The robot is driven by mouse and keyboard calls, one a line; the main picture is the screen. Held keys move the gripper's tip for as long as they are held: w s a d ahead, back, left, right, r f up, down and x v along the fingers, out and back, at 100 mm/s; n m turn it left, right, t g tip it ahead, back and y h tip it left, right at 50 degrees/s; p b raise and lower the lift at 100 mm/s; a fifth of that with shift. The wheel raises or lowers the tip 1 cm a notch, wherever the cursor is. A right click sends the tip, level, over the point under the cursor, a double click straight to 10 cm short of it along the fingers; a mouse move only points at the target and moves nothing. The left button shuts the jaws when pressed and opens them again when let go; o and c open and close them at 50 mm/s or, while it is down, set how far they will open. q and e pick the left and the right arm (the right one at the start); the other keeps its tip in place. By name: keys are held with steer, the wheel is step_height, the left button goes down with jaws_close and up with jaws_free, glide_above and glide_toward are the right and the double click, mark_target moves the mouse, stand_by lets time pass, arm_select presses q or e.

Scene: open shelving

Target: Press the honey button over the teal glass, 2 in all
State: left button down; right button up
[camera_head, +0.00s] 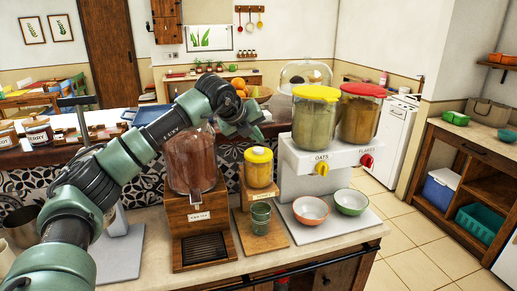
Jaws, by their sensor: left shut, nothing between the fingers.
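A small yellow jar dispenser (259,172) with a yellow lid stands on a wooden stand; its small label is too small to read, and I take it for the honey one. The teal glass (261,214) stands upright on the wooden base under this jar. My left gripper (254,133) is shut and empty. In the picture it shows just above and slightly left of the yellow lid; I see no clear contact with it. My right gripper is not in view.
A large brown-filled dispenser (191,162) stands left of the jar, partly behind my arm. At right, a white oats and flakes dispenser (301,158) has an orange bowl (310,211) and a green bowl (351,202) before it. The counter's front edge is close.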

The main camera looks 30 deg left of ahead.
arm_select(q)
steer(key=shift+r+p, duration=1.2)
steer(key=shift+r, duration=1)
stand_by(0.8)
step_height(320, 180, up, 4)
steer(key=m+h+p, duration=0.1)
steer(key=m+p, duration=0.2)
steer(key=m, duration=1.6)
steer(key=shift+f, duration=0.1)
steer(key=shift+f, duration=0.15)
steer(key=b, duration=0.6)
glide_above(257, 150)
step_height(257, 150, down, 8)
steer(key=shift+s+r, duration=0.1)
steer(key=shift+r, duration=0.05)
steer(key=shift+f, duration=0.4)
